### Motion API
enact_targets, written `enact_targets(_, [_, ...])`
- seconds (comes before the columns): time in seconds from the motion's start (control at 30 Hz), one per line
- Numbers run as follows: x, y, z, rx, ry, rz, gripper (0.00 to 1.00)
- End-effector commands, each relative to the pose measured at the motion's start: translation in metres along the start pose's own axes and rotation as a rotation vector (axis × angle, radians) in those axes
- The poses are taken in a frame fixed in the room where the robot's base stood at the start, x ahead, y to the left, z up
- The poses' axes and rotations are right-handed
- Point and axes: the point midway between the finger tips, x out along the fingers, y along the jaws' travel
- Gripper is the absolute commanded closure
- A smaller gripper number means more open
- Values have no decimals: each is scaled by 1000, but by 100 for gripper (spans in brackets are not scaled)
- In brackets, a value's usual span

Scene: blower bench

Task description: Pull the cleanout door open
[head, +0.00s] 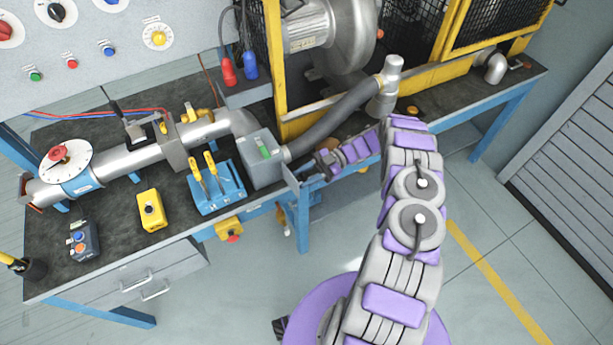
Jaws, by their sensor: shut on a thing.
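The cleanout door (291,174) looks like a small grey flap at the front right edge of a grey box (262,165) in the pipe line, in the head view. It stands out at an angle from the box, so it looks at least partly open. My gripper (318,164) is right of the box, at the door's outer side, and is shut on the door. The exact contact of the fingertips is small and partly hidden. My purple and grey arm reaches in from the lower right.
The floor in front is clear.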

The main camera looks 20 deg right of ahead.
Motion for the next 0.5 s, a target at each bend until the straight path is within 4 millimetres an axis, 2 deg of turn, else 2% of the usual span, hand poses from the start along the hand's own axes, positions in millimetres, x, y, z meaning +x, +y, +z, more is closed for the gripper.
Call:
enact_targets(0.27, [-2, 0, 0, -1, 0, 1, 100])
enact_targets(0.3, [-3, 0, 0, -1, 1, 2, 62])
enact_targets(0.5, [-2, 0, 0, -1, 2, 1, 43])
